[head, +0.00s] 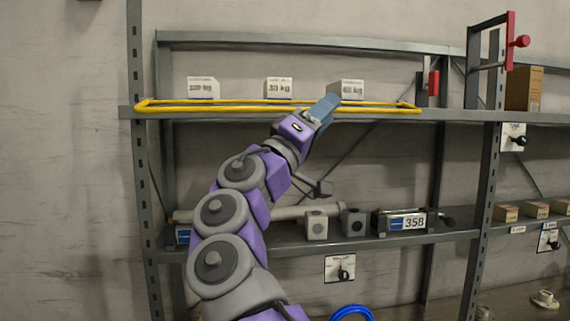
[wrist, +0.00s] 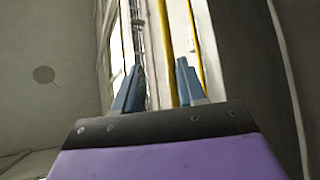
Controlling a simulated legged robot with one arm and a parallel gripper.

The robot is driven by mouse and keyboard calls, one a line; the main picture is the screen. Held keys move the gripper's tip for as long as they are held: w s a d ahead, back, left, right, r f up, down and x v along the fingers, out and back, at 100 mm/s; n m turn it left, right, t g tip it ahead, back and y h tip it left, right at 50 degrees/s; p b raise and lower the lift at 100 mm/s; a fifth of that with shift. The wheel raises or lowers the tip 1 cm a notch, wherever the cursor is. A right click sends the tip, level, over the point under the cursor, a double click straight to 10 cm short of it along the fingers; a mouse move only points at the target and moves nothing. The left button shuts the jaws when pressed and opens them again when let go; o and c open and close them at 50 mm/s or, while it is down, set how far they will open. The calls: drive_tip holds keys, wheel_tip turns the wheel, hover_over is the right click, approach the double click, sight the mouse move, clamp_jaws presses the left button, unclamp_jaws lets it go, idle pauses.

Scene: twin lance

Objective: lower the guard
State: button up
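The guard is a long yellow bar loop (head: 230,108) along the front of the upper shelf, with two near-parallel bars. My gripper (head: 325,106) is at the guard, right of its middle, with its blue fingers overlapping the bars in the head view. In the wrist view my gripper (wrist: 158,78) has its two fingers apart. One yellow guard bar (wrist: 165,45) shows between them and another lies at the right finger. I cannot tell whether the fingers touch the bar.
White boxes with weight labels (head: 202,88) (head: 279,88) stand on the upper shelf, and another box (head: 348,89) is partly behind my gripper. The lower shelf (head: 400,239) holds grey blocks and a device marked 358. A red-handled bracket (head: 511,40) is at the upper right.

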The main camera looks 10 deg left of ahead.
drive_tip(key=v, duration=1.1)
drive_tip(key=shift+s+f, duration=0.2)
drive_tip(key=shift+f, duration=0.05)
drive_tip(key=shift+c, duration=0.3)
